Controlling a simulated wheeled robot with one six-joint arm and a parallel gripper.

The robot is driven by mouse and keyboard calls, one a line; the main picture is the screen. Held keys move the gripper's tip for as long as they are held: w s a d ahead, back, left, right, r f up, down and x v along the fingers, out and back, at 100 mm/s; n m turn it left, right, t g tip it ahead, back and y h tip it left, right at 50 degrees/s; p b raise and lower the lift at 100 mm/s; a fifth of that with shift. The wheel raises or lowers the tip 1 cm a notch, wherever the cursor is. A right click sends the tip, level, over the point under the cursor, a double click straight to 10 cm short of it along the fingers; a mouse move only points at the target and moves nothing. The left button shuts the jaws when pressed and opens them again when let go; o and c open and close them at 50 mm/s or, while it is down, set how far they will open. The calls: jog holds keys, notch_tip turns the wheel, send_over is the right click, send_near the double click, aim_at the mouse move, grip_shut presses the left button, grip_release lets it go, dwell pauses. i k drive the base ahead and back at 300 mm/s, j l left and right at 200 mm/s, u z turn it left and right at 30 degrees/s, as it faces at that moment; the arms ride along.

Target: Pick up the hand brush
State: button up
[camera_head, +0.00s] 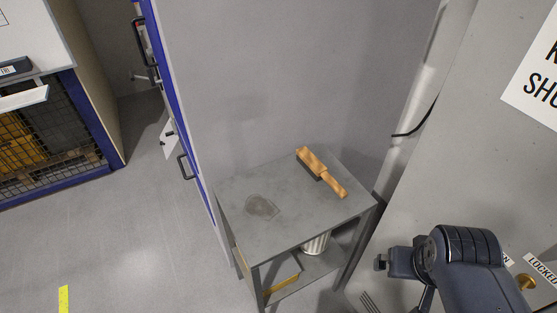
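The hand brush (321,172) has a wooden-coloured body with dark bristles underneath. It lies on top of the small grey table (292,222), towards the back right. Its wider head points to the upper left and its narrower handle to the lower right. My arm shows at the lower right of the picture, beside the table and apart from the brush. The gripper's fingers cannot be made out.
The table stands against a grey panel (290,80). A dark stain (262,206) marks its top. A whitish ribbed container (315,244) stands on the lower shelf. A grey cabinet with signs is at the right. The floor (120,240) at left is clear.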

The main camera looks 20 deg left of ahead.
aim_at(318, 172)
jog(key=i+u, duration=0.15)
jog(key=u, duration=0.2)
jog(key=i+u, duration=0.15)
jog(key=u, duration=0.2)
jog(key=i+l+u, duration=0.1)
jog(key=u, duration=0.25)
